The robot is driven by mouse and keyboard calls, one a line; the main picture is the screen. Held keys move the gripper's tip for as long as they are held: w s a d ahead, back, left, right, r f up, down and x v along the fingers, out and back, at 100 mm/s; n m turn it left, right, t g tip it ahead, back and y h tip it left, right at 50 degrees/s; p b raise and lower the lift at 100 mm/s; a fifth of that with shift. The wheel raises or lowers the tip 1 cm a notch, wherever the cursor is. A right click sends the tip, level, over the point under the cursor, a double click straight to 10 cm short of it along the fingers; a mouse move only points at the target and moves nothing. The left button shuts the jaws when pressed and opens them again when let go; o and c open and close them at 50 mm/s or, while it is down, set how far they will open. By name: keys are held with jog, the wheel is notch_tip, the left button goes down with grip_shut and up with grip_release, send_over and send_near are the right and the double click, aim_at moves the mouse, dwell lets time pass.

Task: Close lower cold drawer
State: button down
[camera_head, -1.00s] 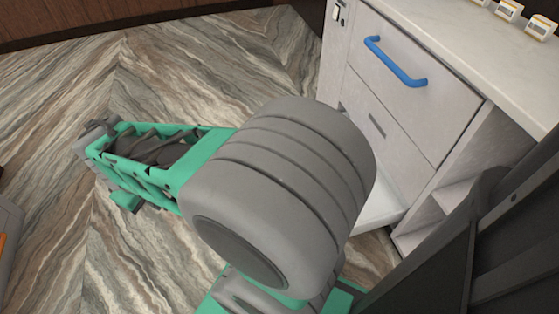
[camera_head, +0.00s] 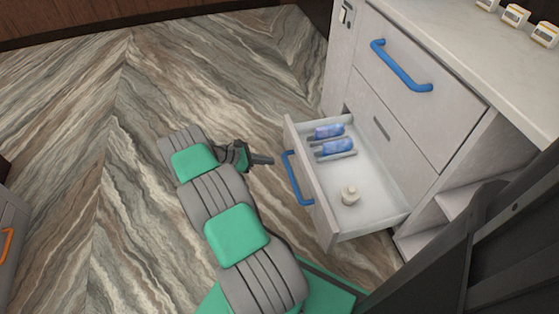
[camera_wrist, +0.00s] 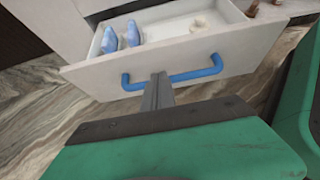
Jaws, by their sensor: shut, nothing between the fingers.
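The lower cold drawer (camera_head: 327,221) is pulled out of the white counter. Its blue bar handle (camera_head: 296,178) is on the front face. Two blue-and-white packets (camera_head: 337,147) and a small cream round item (camera_head: 349,194) lie inside it. My gripper (camera_head: 266,160) is left of the drawer front, a little short of the handle in the head view. In the wrist view the closed fingers (camera_wrist: 158,86) point at the drawer front (camera_wrist: 240,52) and overlap the handle (camera_wrist: 190,75) near its middle. Whether they touch it I cannot tell. The gripper is shut and empty.
The upper drawer (camera_head: 420,105) with its own blue handle is closed above. Open shelves (camera_head: 470,200) are at the counter's right. Small labelled boxes (camera_head: 515,15) stand on the countertop. A grey unit with an orange handle (camera_head: 7,244) is at the left edge. The patterned floor is clear.

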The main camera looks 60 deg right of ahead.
aim_at(303, 163)
jog(key=b+x, duration=0.1)
jog(key=x, duration=0.3)
jog(key=r+x, duration=0.1)
jog(key=x, duration=0.3)
jog(key=b+x, duration=0.1)
jog(key=x, duration=0.3)
jog(key=shift+s+d+r+b, duration=0.25)
jog(key=shift+s+r+b, duration=0.05)
jog(key=shift+s, duration=0.05)
jog(key=shift+s+d, duration=0.1)
